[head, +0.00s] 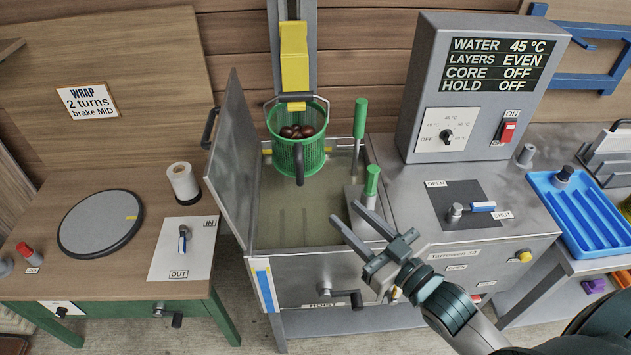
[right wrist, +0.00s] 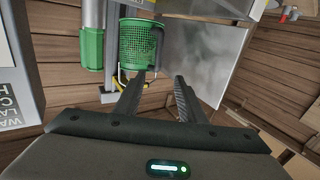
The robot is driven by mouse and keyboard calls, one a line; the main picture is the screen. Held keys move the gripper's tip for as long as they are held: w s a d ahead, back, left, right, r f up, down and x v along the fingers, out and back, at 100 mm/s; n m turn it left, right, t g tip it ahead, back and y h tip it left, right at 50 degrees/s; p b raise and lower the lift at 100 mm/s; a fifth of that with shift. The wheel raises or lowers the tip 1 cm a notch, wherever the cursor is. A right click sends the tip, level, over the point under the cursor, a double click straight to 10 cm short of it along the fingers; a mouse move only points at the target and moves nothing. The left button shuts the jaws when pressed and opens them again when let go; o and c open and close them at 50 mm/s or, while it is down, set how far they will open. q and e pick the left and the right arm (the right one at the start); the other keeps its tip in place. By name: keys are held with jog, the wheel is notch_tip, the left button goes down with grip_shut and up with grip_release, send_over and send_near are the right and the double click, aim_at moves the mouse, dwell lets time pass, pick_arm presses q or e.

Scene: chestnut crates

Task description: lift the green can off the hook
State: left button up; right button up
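The green can (head: 284,153) is a perforated basket with brown chestnuts (head: 297,131) inside. It hangs upright below a yellow bracket (head: 294,57) on a grey post, over the open tank. A dark handle (head: 299,164) sticks out on its near side. The can also shows in the right wrist view (right wrist: 132,44), ahead of the fingertips and toward the left one. My right gripper (head: 350,245) is open and empty, in front of the can and lower right of it in the head view, apart from it. The hook's contact is too small to tell. My left gripper is not in view.
The raised tank lid (head: 232,165) stands left of the can. Green-handled tools (head: 361,118) stand upright to its right. A grey control box (head: 479,90) stands farther right. A wooden table with a round turntable (head: 100,222) is at left.

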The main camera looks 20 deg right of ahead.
aim_at(300, 171)
jog(key=p+x, duration=0.4)
jog(key=x, duration=1.1)
jog(key=shift+d, duration=0.1)
jog(key=shift+w+a, duration=0.25)
jog(key=shift+w, duration=0.4)
grip_shut()
jog(key=shift+s+f, duration=0.1)
jog(key=shift+f, duration=0.05)
